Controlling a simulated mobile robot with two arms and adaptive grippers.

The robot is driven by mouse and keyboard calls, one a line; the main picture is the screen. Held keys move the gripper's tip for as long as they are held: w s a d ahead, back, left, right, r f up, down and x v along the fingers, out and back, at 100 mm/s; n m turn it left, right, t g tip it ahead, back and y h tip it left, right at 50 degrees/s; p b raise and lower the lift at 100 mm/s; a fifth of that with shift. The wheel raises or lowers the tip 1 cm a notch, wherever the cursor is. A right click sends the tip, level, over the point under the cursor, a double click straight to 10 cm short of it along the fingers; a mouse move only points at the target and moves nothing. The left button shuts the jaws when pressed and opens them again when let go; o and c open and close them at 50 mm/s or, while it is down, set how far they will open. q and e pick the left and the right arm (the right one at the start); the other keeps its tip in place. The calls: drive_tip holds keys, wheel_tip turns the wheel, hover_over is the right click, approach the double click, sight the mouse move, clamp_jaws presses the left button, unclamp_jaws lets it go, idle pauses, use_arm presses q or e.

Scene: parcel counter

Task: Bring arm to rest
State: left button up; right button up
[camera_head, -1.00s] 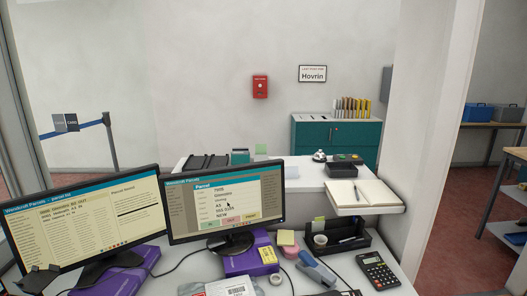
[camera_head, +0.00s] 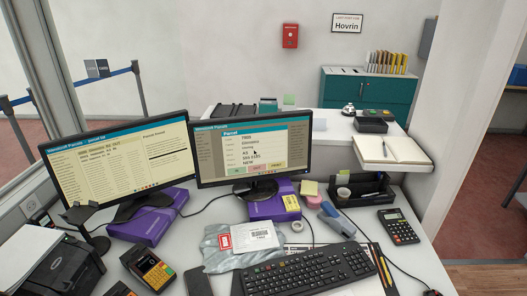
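Neither of my grippers shows in the head view, and no part of my arms can be made out. The desk (camera_head: 408,262) fills the lower part of the view. On it lie a grey plastic parcel bag (camera_head: 218,262) with a white label and a black keyboard (camera_head: 305,270). Nothing in the view is being held.
Two monitors (camera_head: 118,165) (camera_head: 253,158) stand on purple boxes. A card terminal (camera_head: 148,268) and printer (camera_head: 55,265) are at lower left. A calculator (camera_head: 398,226), pen tray (camera_head: 362,190) and open notebook (camera_head: 390,149) are at right. A teal cabinet (camera_head: 365,100) stands behind.

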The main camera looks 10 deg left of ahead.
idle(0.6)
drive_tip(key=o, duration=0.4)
